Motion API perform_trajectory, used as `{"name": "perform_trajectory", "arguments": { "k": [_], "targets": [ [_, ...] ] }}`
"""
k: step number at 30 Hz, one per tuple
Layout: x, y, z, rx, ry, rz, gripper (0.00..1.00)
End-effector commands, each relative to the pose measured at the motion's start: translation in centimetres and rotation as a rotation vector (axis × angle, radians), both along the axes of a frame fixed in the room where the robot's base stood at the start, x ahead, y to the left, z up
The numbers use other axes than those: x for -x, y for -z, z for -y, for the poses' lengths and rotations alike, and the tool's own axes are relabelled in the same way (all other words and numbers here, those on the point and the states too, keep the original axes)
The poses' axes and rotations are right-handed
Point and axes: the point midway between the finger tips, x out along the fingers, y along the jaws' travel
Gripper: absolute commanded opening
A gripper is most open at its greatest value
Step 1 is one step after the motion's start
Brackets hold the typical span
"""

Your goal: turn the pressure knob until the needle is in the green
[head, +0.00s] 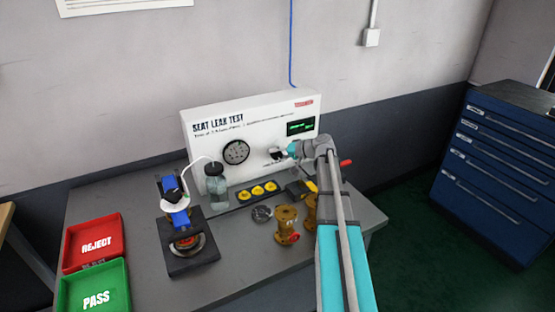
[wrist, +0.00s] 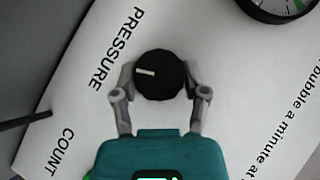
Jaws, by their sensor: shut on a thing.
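The pressure knob (wrist: 160,76) is black and round with a pale pointer line, beside the printed word PRESSURE in the wrist view. My gripper (wrist: 160,82) has one finger on each side of it and is shut on it. In the head view my gripper (head: 276,154) is at the front of the white test panel (head: 200,150), and the knob is hidden or too small to tell. The round black gauge (head: 236,152) is left of my gripper. Its needle is too small to read. Only the gauge's edge (wrist: 278,8) shows in the wrist view, with a bit of green.
A glass bottle (head: 216,185) with a tube and a blue valve on a stand (head: 192,256) are on the bench's left. Brass bodies (head: 287,226) and yellow parts lie before the panel. A red REJECT tray (head: 94,240) and green PASS tray (head: 95,290) are far left.

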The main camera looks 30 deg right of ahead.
Motion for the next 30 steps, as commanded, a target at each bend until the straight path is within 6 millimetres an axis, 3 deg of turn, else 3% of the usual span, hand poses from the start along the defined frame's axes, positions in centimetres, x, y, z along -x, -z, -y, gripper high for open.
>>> {"name": "perform_trajectory", "arguments": {
  "k": [20, 21, 26, 30],
  "targets": [
    [0.07, 0.04, -0.09, -0.093, -0.003, -0.007, 0.10],
    [0.07, 0.04, -0.09, -0.093, -0.003, -0.007, 0.63],
    [0.04, 0.02, -0.05, -0.093, -0.002, -0.006, 0.92],
    [0.04, 0.01, -0.03, -0.093, -0.001, -0.005, 0.92]
  ]
}}
